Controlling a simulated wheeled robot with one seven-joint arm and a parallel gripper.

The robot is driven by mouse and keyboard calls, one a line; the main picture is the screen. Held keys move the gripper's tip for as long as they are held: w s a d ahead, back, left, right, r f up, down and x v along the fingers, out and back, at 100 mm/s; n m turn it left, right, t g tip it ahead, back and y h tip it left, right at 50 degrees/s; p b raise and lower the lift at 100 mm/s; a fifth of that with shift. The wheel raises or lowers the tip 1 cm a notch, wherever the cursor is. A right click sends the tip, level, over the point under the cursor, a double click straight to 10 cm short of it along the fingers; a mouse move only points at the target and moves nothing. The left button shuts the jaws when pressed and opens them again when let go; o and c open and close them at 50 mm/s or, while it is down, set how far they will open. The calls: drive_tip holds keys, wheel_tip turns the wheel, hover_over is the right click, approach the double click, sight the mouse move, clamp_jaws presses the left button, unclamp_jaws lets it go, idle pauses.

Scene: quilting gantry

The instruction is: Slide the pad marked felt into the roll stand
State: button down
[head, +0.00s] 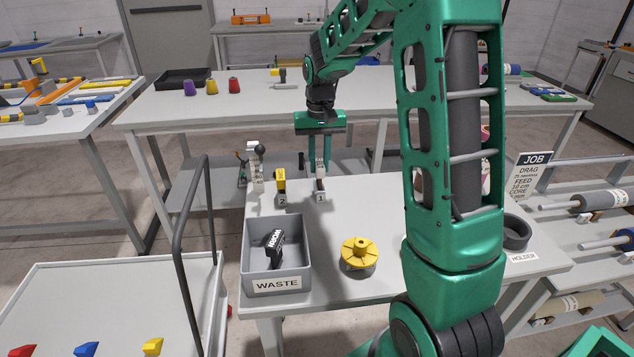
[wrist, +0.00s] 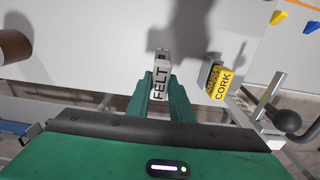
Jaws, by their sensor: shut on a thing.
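The felt pad (wrist: 162,78) is a small pale block lettered FELT, between the green fingers of my gripper (wrist: 160,92) in the wrist view. In the head view my gripper (head: 319,168) points down at the table's back edge, shut on the pale pad (head: 320,180), just above or in a small numbered holder (head: 321,196); I cannot tell which. A yellow cork pad (head: 280,181) stands left of it in the holder marked 2. Further left is a pale upright fixture with a black ball knob (head: 260,149). I cannot tell which thing is the roll stand.
A grey WASTE bin (head: 247,262) holds a black block marked WORN (head: 274,246). A yellow flanged hub (head: 360,252) stands beside it. A JOB card (head: 534,160) and a rack with rolls (head: 595,199) are at right. Table is clear between hub and pads.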

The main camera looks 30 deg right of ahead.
drive_tip(key=shift+r, duration=1.4)
drive_tip(key=shift+r, duration=0.15)
